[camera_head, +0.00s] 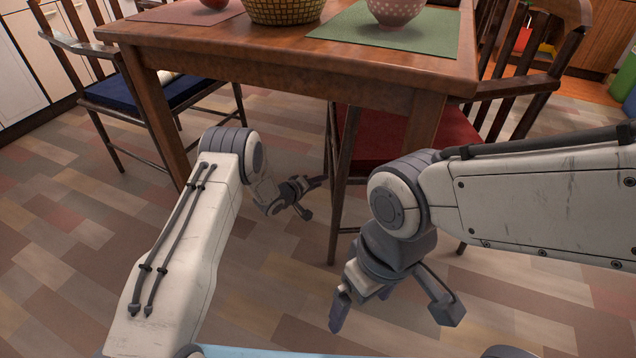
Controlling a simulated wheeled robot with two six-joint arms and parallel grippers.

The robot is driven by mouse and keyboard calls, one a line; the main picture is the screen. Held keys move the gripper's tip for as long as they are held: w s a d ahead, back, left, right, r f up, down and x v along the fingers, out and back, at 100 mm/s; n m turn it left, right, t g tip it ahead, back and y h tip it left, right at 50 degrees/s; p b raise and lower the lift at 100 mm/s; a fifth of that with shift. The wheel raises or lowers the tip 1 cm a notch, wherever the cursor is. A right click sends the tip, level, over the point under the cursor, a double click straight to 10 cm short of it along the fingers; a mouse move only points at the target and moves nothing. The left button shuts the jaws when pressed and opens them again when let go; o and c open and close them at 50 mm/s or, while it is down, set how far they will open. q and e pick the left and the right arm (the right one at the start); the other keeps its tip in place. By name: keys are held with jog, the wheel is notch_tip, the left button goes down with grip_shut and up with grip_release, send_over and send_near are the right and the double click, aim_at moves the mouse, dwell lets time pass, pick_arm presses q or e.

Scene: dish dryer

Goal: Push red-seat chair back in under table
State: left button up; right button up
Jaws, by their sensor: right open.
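The red-seat chair (378,138) stands at the table's right side. Its seat is partly under the wooden table (165,32), and its dark slatted back and armrest are at the right. A table leg and my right arm hide parts of it. My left gripper (312,197) is low in front of the table, just left of the chair's dark front leg. Its two fingers look apart, with nothing seen between them; whether it touches the leg I cannot tell. My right gripper (393,312) is open and empty, pointing down over the floor in front of the chair.
A blue-seat chair (150,92) stands at the table's left side. A wicker basket (284,11) and a pink bowl (396,10) on a green mat (345,35) are on the table. The tiled floor at the left is clear.

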pick_arm(q)
jog(key=p+v, duration=0.6)
jog(key=v, duration=0.4)
jog(key=shift+s, duration=0.2)
jog(key=shift+a+r, duration=0.15)
